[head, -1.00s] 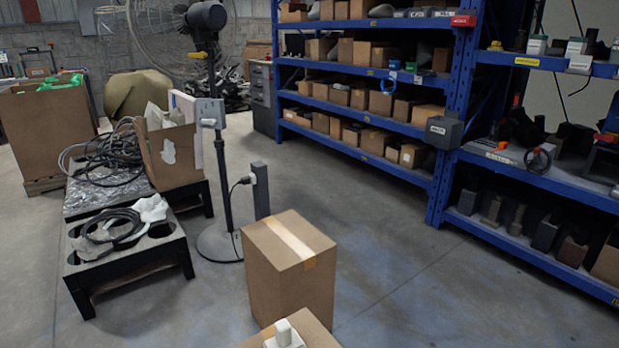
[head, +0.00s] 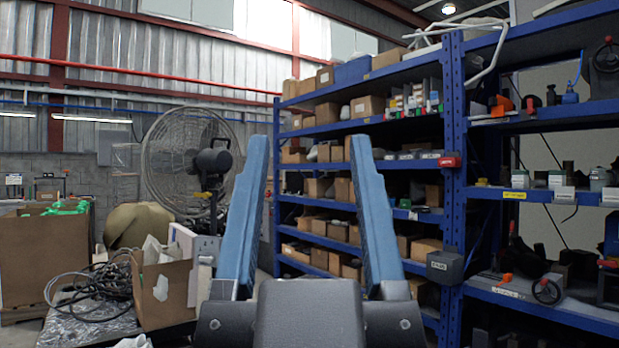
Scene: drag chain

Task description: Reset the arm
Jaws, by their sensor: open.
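My gripper (head: 308,150) stands upright at the bottom middle of the head view. Its two blue fingers point up and are spread wide apart, with nothing between them. Its dark grey body (head: 308,312) fills the bottom centre of the picture. The fingers cover part of the blue shelving and the floor behind them. No part of my gripper touches anything that I can see.
Blue shelving (head: 452,130) loaded with boxes and tools stands at the centre and right. A large fan (head: 180,160) stands behind on the left. An open cardboard box (head: 165,300) and coiled cables (head: 100,285) lie at the lower left.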

